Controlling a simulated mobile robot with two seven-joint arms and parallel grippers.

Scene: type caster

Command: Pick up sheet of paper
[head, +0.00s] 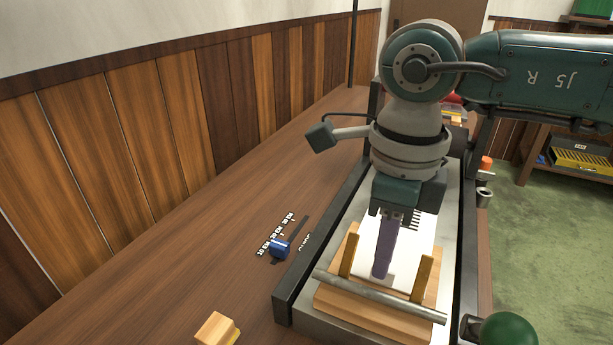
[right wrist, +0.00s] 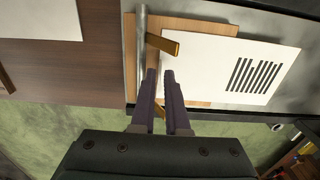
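The sheet of paper (head: 417,252) lies flat on the wooden block of the press-like machine, partly hidden behind my right gripper. In the right wrist view the white sheet (right wrist: 205,65) carries a patch of black stripes. My right gripper (head: 382,274) points down over the block, between two brass-coloured bars. In the right wrist view its two purple fingers (right wrist: 159,73) stand a little apart, near the sheet's left edge, with nothing seen between them. I cannot tell whether the fingertips touch the sheet. My left gripper is not in view.
A metal rod (head: 375,297) crosses the front of the wooden block (head: 365,315). A blue slider (head: 279,248) on a labelled scale sits left of the dark rail. A small wooden block (head: 215,329) lies at the front. A green knob (head: 507,330) stands at front right.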

